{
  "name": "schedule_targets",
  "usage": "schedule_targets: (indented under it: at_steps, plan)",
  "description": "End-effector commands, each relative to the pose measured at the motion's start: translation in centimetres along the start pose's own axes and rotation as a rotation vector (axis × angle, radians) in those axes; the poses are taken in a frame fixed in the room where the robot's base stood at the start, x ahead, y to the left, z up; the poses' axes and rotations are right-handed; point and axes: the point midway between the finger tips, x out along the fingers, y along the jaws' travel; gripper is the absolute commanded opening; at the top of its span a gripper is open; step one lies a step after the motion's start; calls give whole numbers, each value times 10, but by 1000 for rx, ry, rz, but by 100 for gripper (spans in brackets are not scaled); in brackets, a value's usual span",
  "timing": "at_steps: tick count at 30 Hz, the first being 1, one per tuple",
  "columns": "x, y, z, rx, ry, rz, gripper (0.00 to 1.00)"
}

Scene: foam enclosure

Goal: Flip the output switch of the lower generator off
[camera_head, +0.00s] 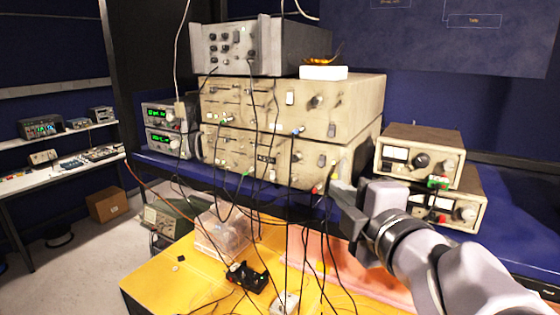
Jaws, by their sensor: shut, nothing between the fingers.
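The lower generator (222,150) is a beige box with a worn front panel, under a matching upper generator (215,97). A small grey switch-like part (321,160) sits near the right end of its front; whether it is on or off is too small to tell. My gripper (336,189) is shut and empty. It is in front of the lower generator's lower right corner, below and right of that part. I cannot tell whether it touches the panel. My arm comes in from the lower right and hides part of the shelf.
Several cables hang in front of both generators down to the yellow table (150,285). A grey instrument (232,48) stands on top. Two smaller beige units (420,160) are stacked at right. A clear box (222,235) and black connector block (247,277) are on the table.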

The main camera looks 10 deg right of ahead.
Motion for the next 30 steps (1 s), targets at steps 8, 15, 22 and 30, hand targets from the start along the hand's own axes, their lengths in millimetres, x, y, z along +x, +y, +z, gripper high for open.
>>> schedule_targets:
  at_steps: [8,15,22,30]
  plan:
    - [30,-3,-1,3,3,-2,0]
    - [84,-2,0,4,1,-2,0]
    - [117,3,18,3,-4,-1,0]
    - [128,1,29,3,-2,1,0]
